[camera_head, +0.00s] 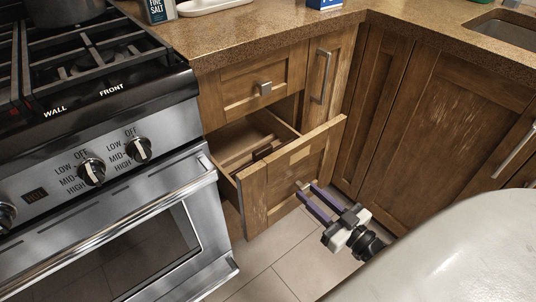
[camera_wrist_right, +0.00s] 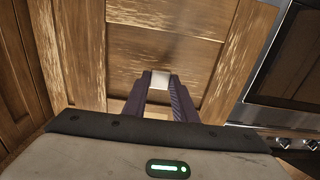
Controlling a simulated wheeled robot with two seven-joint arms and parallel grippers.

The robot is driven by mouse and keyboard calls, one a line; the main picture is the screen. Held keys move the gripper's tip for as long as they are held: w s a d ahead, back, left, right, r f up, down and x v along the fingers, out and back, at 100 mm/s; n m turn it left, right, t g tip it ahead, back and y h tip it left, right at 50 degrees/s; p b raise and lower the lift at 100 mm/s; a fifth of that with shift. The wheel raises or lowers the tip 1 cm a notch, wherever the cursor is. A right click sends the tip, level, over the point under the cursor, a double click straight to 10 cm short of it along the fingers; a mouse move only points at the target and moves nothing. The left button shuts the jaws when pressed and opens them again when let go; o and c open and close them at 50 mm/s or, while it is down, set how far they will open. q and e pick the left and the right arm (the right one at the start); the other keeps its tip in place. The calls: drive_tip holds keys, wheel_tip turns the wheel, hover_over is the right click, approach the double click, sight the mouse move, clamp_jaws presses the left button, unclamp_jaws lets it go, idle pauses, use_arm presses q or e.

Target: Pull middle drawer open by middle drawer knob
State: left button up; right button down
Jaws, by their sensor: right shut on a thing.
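The middle drawer (camera_head: 284,174) is a worn wooden drawer in the cabinet right of the stove. It stands well out from the cabinet, and its inside shows behind the front. Its small metal knob (camera_head: 299,184) is on the drawer front; the knob (camera_wrist_right: 160,78) also shows in the right wrist view. My right gripper (camera_head: 309,193) is at the drawer front with its purple fingers shut on the knob; the fingers (camera_wrist_right: 160,92) sit on either side of it in the wrist view. My left gripper is in neither view.
The top drawer (camera_head: 251,86) above is shut. A stove (camera_head: 105,165) with an oven handle stands close on the left. Cabinet doors (camera_head: 420,105) close off the right side. The tiled floor (camera_head: 278,262) in front is clear. A salt box (camera_head: 158,10) stands on the counter.

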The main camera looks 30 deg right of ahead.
drive_tip(key=shift+s+d+p, duration=0.15)
drive_tip(key=shift+s+p, duration=0.35)
drive_tip(key=shift+s, duration=0.95)
drive_tip(key=s+d+p, duration=0.1)
drive_tip(key=s+p, duration=0.2)
drive_tip(key=s, duration=1)
drive_tip(key=shift+s, duration=0.15)
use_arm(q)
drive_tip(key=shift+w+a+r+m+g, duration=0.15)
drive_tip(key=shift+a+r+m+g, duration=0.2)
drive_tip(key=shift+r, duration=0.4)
use_arm(e)
drive_tip(key=c, duration=1.1)
unclamp_jaws()
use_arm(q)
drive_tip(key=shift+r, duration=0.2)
use_arm(e)
drive_tip(key=shift+s+d, duration=0.2)
drive_tip(key=shift+s, duration=2.8)
drive_tip(key=shift+s, duration=0.1)
